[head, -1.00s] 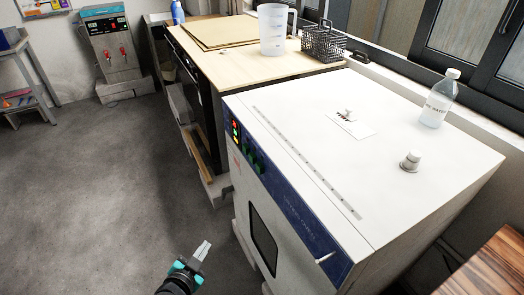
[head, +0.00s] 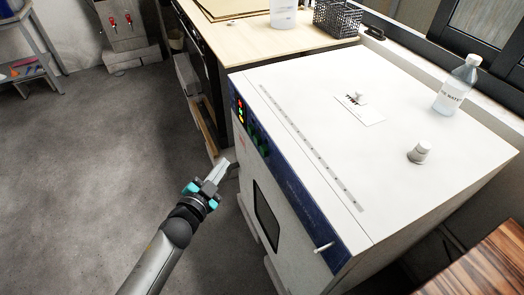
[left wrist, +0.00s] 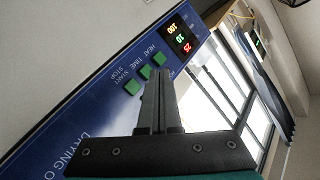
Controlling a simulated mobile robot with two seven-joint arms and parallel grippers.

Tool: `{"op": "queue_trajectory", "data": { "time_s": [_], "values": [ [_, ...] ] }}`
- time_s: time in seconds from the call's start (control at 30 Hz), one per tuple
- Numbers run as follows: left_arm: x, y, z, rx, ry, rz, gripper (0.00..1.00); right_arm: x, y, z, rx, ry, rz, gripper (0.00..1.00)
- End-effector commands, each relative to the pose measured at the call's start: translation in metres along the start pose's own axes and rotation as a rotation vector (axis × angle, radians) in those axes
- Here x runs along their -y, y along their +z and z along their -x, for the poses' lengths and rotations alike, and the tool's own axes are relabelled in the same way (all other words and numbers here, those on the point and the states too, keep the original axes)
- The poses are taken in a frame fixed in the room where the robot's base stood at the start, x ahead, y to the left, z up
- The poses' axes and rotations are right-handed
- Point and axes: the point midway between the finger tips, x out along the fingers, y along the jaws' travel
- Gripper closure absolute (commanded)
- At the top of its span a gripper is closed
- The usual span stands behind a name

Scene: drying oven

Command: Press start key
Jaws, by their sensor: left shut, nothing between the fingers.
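The white drying oven (head: 390,110) has a blue control strip along its front top edge. In the left wrist view the strip shows a lit display (left wrist: 180,39) and a row of green keys. The start/stop key (left wrist: 132,88) is the green one farthest from the display. My left gripper (head: 222,166) is shut and empty, in front of the oven's face, left of and below the keys in the head view. In the left wrist view its fingertips (left wrist: 158,75) overlap the panel beside the keys. I cannot tell any contact. My right gripper is out of view.
A bottle (head: 457,86), a capped knob (head: 420,152) and a small card (head: 362,110) are on the oven's top. A wooden counter (head: 245,40) with a wire basket (head: 338,18) stands behind it. The oven door has a handle (head: 324,247).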

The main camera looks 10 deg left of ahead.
Motion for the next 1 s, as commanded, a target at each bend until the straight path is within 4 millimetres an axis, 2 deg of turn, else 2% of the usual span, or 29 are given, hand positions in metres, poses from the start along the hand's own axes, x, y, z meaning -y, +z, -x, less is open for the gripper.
{"op": "queue_trajectory", "data": {
  "time_s": [0.5, 0.7, 1.0],
  "values": [
    [-0.035, -0.034, -0.047, -0.002, 0.000, 0.002, 1.00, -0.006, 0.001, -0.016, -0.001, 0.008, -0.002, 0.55],
    [-0.040, -0.040, -0.055, 0.000, 0.001, 0.001, 1.00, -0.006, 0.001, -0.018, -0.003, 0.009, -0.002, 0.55],
    [-0.041, -0.041, -0.056, 0.000, 0.001, 0.000, 1.00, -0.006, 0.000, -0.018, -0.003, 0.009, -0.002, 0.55]
  ]
}}
